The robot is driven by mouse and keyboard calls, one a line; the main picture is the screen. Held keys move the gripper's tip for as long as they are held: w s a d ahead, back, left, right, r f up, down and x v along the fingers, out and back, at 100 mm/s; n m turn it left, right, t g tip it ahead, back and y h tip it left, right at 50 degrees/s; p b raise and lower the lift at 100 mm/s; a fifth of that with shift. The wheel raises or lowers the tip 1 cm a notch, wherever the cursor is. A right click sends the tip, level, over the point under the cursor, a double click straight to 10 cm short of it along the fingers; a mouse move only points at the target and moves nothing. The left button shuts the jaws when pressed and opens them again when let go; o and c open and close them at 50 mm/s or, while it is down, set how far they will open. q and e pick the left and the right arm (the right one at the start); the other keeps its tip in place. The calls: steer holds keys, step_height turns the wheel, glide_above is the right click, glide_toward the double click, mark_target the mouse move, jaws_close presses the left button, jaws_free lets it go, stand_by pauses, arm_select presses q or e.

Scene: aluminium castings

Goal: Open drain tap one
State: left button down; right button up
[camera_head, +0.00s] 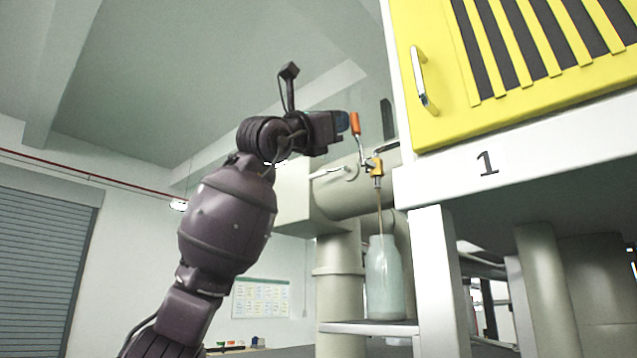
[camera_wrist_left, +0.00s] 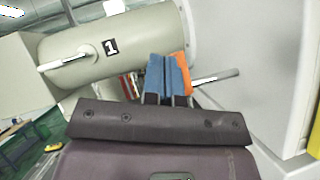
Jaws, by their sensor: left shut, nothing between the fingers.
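The drain tap (camera_head: 376,166) has a yellow body and a lever with an orange handle (camera_head: 355,123), which points up in the head view. The orange handle also shows in the left wrist view (camera_wrist_left: 184,70), right beside the blue fingers. My left gripper (camera_head: 342,122) is shut and empty, its blue fingertips just left of the handle. In the wrist view the fingers (camera_wrist_left: 168,78) overlap the handle's edge; I cannot tell whether they touch it. A thin brownish line runs from the tap down to a pale bottle (camera_head: 383,280); I cannot tell whether it is liquid or a tube.
A thick pipe (camera_wrist_left: 115,50) marked 1 lies behind the fingers. A white-framed cabinet (camera_head: 440,185) marked 1, with a yellow door (camera_head: 440,120), stands close to the right of the tap. The bottle rests on a small shelf (camera_head: 345,328). The space left of my arm looks open.

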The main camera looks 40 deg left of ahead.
arm_select(q)
steer(key=shift+d, duration=0.2)
arm_select(e)
steer(key=shift+s+f, duration=0.2)
steer(key=shift+s, duration=0.15)
arm_select(q)
steer(key=s+a+b, duration=0.1)
steer(key=s+a, duration=0.7)
steer(key=a, duration=0.2)
steer(key=shift+s+a+b, duration=0.15)
steer(key=shift+b, duration=0.2)
arm_select(e)
steer(key=shift+w+a+f, duration=0.1)
steer(key=shift+a+f, duration=0.25)
steer(key=shift+f, duration=0.4)
steer(key=shift+w, duration=0.1)
